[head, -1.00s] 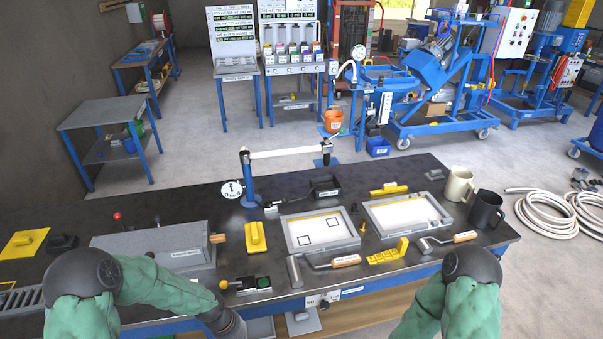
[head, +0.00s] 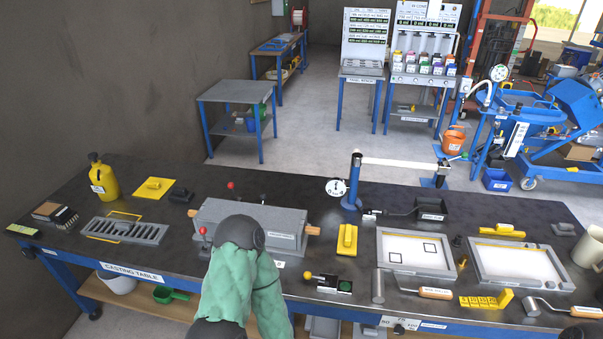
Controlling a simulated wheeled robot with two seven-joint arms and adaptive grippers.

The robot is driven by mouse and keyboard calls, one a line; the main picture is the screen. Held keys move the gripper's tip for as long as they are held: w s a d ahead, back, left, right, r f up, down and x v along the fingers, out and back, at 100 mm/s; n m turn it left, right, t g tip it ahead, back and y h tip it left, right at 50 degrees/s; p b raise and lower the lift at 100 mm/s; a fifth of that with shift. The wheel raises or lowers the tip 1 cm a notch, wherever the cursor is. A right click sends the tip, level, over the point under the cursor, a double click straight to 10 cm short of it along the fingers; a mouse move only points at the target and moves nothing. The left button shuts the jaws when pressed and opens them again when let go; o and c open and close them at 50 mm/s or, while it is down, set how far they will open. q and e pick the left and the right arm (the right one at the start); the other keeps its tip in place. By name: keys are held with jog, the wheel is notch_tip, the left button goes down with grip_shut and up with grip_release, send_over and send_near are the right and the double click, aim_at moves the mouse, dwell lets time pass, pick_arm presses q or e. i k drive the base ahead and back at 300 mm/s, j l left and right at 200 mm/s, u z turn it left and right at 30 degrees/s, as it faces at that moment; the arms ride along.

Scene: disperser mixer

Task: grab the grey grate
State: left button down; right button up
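The grey grate (head: 125,231) lies flat on the left part of the dark casting table (head: 75,258), with its slots facing up. A yellow outline shows around part of it. Nothing covers it in the head view. A green-sleeved arm of mine with a dark joint stands at the table's front edge, right of the grate and in front of the grey box. Its gripper is not visible. My other gripper is not visible either; only a dark bit of my body shows at the bottom right corner.
A yellow jug (head: 104,178), a yellow float (head: 153,187) and a brush (head: 55,214) sit around the grate. A grey box (head: 250,222) with red-knobbed levers stands to its right. Trays (head: 418,272) and hand tools fill the table's right side.

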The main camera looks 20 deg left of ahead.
aim_at(122, 225)
jog(key=u, duration=2.15)
jog(key=i+j+z, duration=0.15)
jog(key=i+j, duration=0.3)
jog(key=i+j+z, duration=0.1)
jog(key=i+j, duration=0.35)
jog(key=j, duration=0.25)
